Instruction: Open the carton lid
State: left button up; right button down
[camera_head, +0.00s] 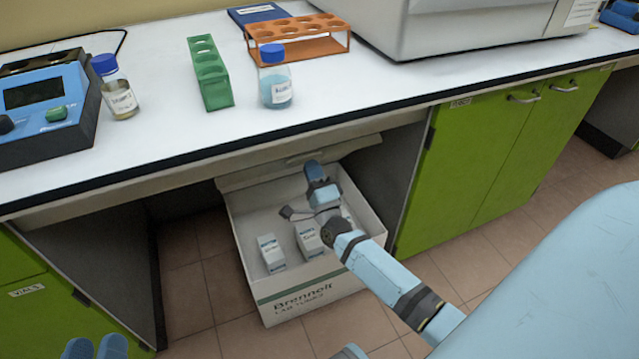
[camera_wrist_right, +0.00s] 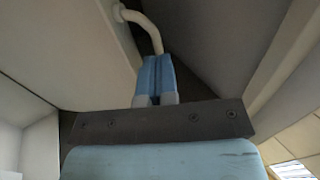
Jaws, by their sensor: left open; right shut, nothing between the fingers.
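A white carton (camera_head: 350,279) marked "Brennell" stands on the floor under the bench. Its top is open, and a pale flap (camera_head: 235,181) stands up at its back under the bench edge. Small white boxes (camera_head: 271,253) with blue marks stand inside. My right arm reaches over the carton from the right, and its hand (camera_head: 317,170) is near the back flap; it hides part of the inside. In the right wrist view the blue fingers (camera_wrist_right: 157,62) are together and empty, close to a pale curved bar (camera_wrist_right: 145,25). My left gripper (camera_head: 95,346) is open and empty at the bottom left.
The bench edge (camera_head: 180,163) overhangs the carton. Green cabinets (camera_head: 480,165) stand to the right. On the bench are a green rack (camera_head: 211,75), an orange rack (camera_head: 320,48), two blue-capped bottles (camera_head: 276,85) (camera_head: 118,92) and a blue device (camera_head: 42,105).

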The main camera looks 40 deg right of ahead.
pick_arm(q)
jog(key=shift+f, duration=0.15)
pick_arm(e)
jog(key=shift+w+d+r, duration=0.15)
jog(key=shift+w+r, duration=0.15)
jog(key=shift+w, duration=0.2)
